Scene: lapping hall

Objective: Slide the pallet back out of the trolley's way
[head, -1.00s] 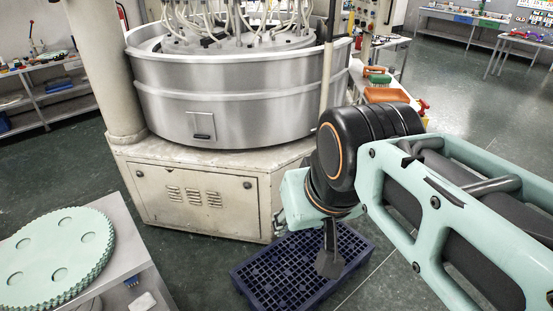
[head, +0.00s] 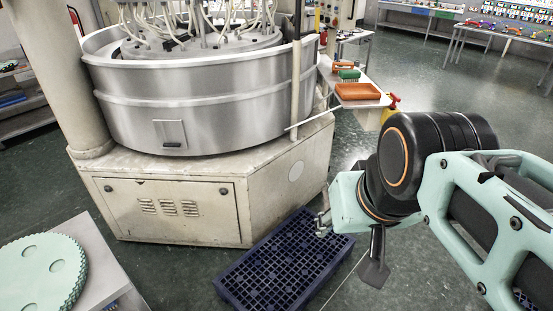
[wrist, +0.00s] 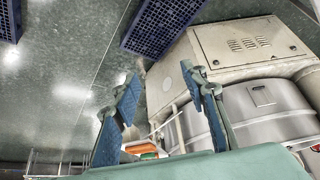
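The dark blue plastic pallet (head: 275,270), with a grid deck, lies flat on the floor at the foot of the big lapping machine. Its near edge runs off the bottom of the head view. It also shows upside down at the top of the wrist view (wrist: 160,25). My gripper (head: 348,250) is in front of the pallet's right side in the head view; I cannot tell its height above the floor. In the wrist view my gripper (wrist: 160,78) has its two blue-padded fingers well apart with nothing between them. I cannot make out a trolley for certain.
The machine's cream base (head: 195,210) stands right behind the pallet. A grey stand with a mint toothed disc (head: 40,275) is at lower left. An orange tray (head: 357,91) sits on a side shelf. Another dark blue gridded thing (wrist: 10,20) shows in the wrist view. Open floor lies right.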

